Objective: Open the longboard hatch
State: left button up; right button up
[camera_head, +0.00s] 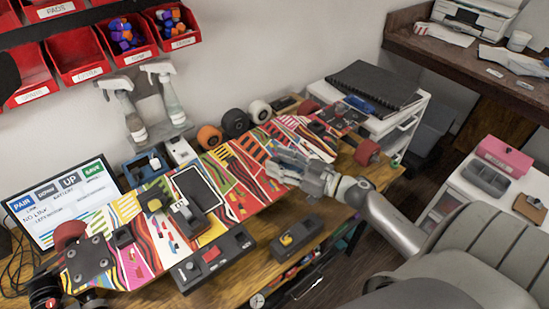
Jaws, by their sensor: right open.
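The longboard (140,228) lies on the workbench with its multicoloured striped deck facing up. A dark-framed rectangular panel (196,189), pale inside, sits in the middle of the deck and looks like the hatch; I cannot tell whether it is closed. A dark device with a pale top (187,215) lies at its near edge. My right gripper (287,168) is open and empty over the right part of the deck, well to the right of the panel. I cannot tell whether its fingers touch the deck. My left gripper is not in view.
A control box with a red button (212,258) and a box with a yellow knob (297,237) stand along the bench's front. Loose wheels (235,123) and spray bottles (124,107) are behind the board. A monitor (66,203) stands at left; red bins (78,55) hang above.

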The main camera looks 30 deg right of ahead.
jog(key=shift+x, duration=0.95)
grip_shut()
